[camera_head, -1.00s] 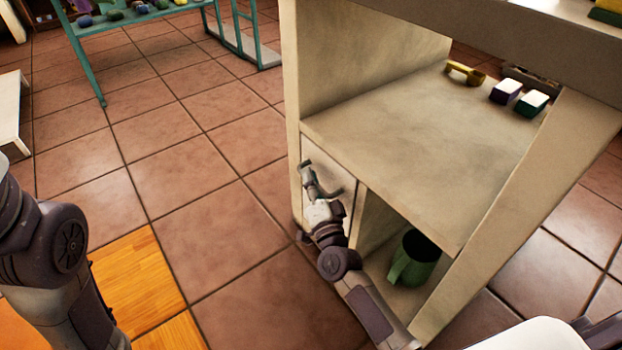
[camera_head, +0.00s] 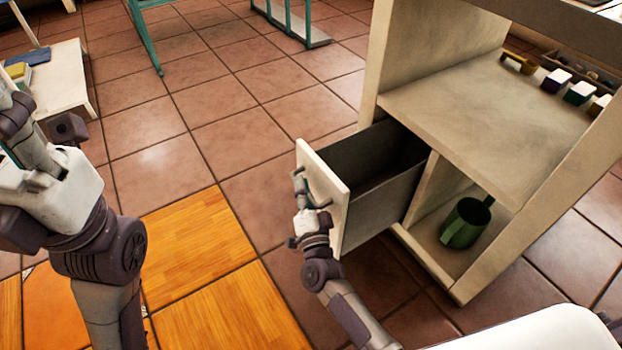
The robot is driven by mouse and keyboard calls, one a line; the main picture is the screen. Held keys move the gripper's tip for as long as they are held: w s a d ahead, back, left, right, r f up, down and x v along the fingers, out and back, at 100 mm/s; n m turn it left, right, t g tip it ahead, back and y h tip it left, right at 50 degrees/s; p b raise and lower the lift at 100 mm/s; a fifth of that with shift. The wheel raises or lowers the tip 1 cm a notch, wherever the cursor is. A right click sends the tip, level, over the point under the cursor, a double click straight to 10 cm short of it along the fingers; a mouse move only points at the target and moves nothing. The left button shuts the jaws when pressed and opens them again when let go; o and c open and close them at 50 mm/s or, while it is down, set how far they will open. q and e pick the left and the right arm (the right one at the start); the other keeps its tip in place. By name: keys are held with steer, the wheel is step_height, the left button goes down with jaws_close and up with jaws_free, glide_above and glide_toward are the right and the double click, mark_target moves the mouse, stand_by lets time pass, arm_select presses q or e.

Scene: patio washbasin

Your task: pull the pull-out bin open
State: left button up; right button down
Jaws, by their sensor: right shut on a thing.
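The pull-out bin (camera_head: 345,218) stands well out of the left bay of the washbasin cabinet (camera_head: 455,112). It has a pale front panel and dark grey walls, and its inside shows from above. My right gripper (camera_head: 304,188) is at the outer face of the front panel, shut on the bin's handle (camera_head: 317,196). The handle is small and partly hidden by the fingers. My left gripper is raised at the left edge; its fingertips are not clearly visible.
A green watering can (camera_head: 465,222) stands in the cabinet's lower right bay. Small blocks (camera_head: 579,93) and a yellow-handled item (camera_head: 518,62) sit on the shelf. A low white table (camera_head: 62,82) is at the left. Tiled floor left of the bin is clear.

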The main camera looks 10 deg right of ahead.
steer(key=shift+s+a, duration=0.2)
steer(key=shift+a, duration=0.3)
steer(key=shift+s+a, duration=0.2)
steer(key=shift+a, duration=0.3)
steer(key=c, duration=1.2)
jaws_free()
steer(key=v, duration=0.7)
steer(key=shift+s, duration=0.25)
